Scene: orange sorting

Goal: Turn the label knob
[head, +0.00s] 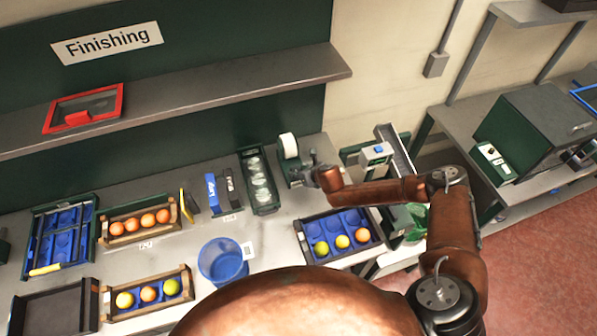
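A small dark green label machine with a white label roll (289,147) stands at the back of the bench, right of centre. My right arm reaches in from the right, and its gripper (311,162) is at the machine's right side, very close to it or touching. The knob cannot be made out; the gripper and wrist cover that side. The fingers are too small and dark to tell open from shut. My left gripper is not in view.
Left of the machine is a dark green tray (260,181) of clear round items. A blue bin (222,262) and crates of oranges stand nearer. A blue-lined crate (304,240) with yellow and orange fruit lies below my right forearm. A shelf (200,93) overhangs the back.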

